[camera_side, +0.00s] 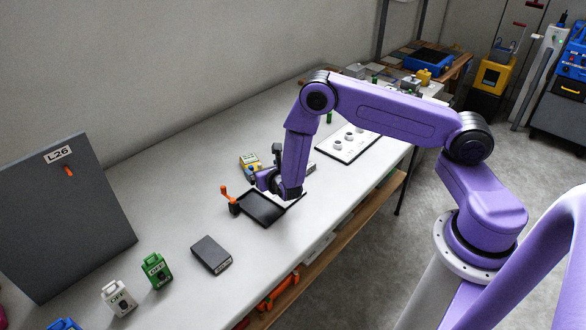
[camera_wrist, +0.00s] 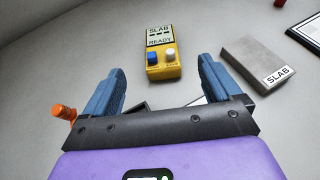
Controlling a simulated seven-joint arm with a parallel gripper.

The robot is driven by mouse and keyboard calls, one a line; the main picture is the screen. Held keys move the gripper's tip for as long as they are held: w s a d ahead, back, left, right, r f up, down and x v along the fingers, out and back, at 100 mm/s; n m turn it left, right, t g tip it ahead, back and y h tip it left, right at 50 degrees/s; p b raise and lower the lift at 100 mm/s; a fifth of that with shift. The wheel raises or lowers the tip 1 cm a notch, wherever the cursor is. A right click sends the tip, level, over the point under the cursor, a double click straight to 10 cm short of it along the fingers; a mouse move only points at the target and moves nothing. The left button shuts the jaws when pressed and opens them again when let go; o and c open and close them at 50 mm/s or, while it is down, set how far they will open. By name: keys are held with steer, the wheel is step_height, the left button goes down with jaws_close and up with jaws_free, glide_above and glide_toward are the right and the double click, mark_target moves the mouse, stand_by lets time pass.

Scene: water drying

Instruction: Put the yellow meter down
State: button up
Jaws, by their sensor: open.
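The yellow meter (camera_wrist: 162,62) lies on the white table ahead of my gripper (camera_wrist: 162,82) in the wrist view. Its screen reads SLAB and READY, and it has a blue and a white button. The two blue fingers are spread wide, with nothing between them, and the meter is apart from their tips. In the side view the meter (camera_side: 250,165) sits just behind and left of my gripper (camera_side: 268,178), partly hidden by it.
A grey block labelled SLAB (camera_wrist: 266,64) lies to the right of the meter. A dark tray (camera_side: 262,208) with an orange-handled part (camera_side: 227,197) is beneath my gripper. A dark box (camera_side: 211,255), green meter (camera_side: 156,270) and white meter (camera_side: 118,298) stand nearer. Table behind the yellow meter is clear.

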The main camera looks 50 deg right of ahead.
steer(key=s+a+r+m+g+h, duration=0.1)
steer(key=s+r+m+g+h, duration=0.1)
steer(key=s+r+m, duration=0.5)
steer(key=s+r+m+g+h, duration=0.1)
steer(key=s+r+m+g, duration=0.3)
steer(key=r, duration=0.6)
steer(key=s+a+r+m+g+y, duration=0.1)
steer(key=s+r+m+g+y, duration=0.1)
steer(key=s, duration=0.8)
steer(key=s+a+r+m+g+y, duration=0.1)
steer(key=s+r+m+g+y, duration=0.1)
steer(key=s, duration=0.8)
steer(key=s+a+r+m+g+y, duration=0.2)
steer(key=s+m+y, duration=0.2)
steer(key=s, duration=0.6)
steer(key=shift+r, duration=0.35)
steer(key=shift+w, duration=0.1)
